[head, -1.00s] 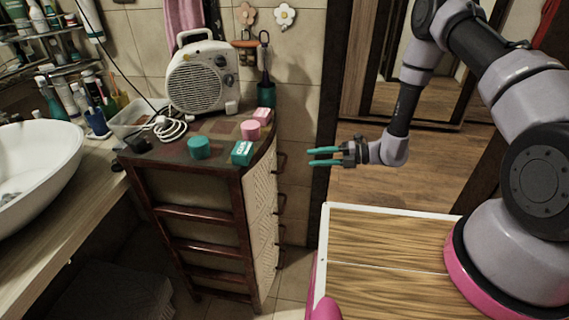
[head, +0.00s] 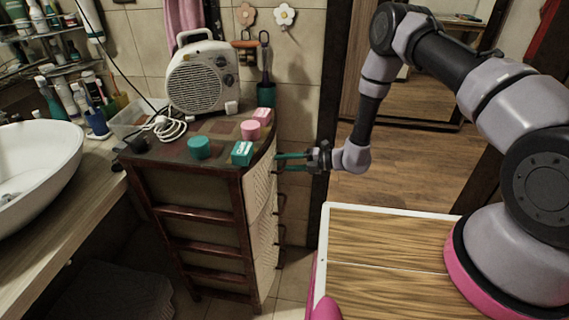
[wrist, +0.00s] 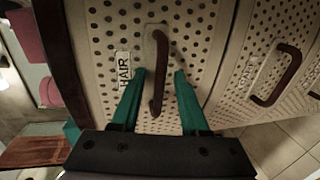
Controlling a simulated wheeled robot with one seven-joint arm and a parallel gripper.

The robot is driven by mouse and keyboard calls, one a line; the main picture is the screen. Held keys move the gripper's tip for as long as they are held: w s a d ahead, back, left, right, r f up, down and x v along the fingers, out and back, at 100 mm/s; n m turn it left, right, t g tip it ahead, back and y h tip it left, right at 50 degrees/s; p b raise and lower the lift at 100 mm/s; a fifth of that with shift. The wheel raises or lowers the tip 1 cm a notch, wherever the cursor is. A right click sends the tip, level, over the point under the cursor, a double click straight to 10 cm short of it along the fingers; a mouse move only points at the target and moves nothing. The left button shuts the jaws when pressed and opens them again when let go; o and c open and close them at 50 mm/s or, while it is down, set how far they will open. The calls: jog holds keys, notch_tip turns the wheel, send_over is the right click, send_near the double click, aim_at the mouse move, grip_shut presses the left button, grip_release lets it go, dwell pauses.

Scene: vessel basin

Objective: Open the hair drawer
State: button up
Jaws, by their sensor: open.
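The hair drawer (wrist: 196,50) is the top drawer of a dark wooden cabinet with pale perforated fronts. It looks shut. Its label, reading HAIR (wrist: 123,70), sits beside a dark curved handle (wrist: 158,85) in the wrist view. My gripper (wrist: 160,78) is open, with one teal finger on each side of the handle as seen from the wrist. I cannot tell whether the fingers touch it. In the head view my gripper (head: 281,162) is at the cabinet's right side, level with the top drawer (head: 258,184).
Another labelled drawer with a dark handle (wrist: 276,75) lies beside the hair drawer in the wrist view. On the cabinet top stand a fan heater (head: 203,78), teal and pink containers, and a white cable (head: 167,128). A washbasin (head: 35,165) is at left.

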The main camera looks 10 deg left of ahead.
grip_shut()
dwell(1.4)
